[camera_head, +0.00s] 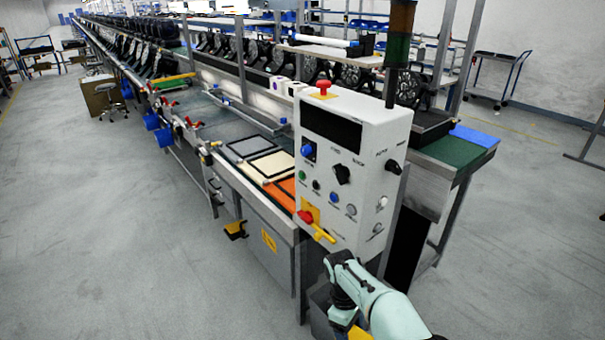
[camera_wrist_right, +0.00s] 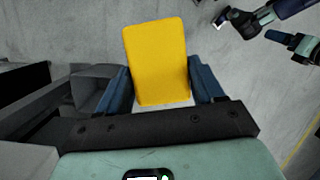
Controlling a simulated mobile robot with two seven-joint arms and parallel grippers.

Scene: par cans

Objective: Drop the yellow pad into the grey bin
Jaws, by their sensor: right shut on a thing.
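My right gripper (camera_wrist_right: 160,95) is shut on the yellow pad (camera_wrist_right: 158,55), which stands out between its two blue-grey fingers in the right wrist view. In the head view the right arm reaches in at the bottom right, and a small part of the yellow pad (camera_head: 358,333) shows at the lower edge. A grey box-like shape (camera_head: 321,318), likely the grey bin, is just left of the arm, mostly hidden behind it and the frame edge. Grey box-like surfaces (camera_wrist_right: 92,88) also show left of the gripper in the right wrist view.
A white control box (camera_head: 345,165) with knobs and a yellow-and-red handle (camera_head: 317,227) stands just above the arm. The long workbench (camera_head: 262,205) carries flat panels and runs away to the upper left. Grey floor (camera_head: 130,240) is clear at left.

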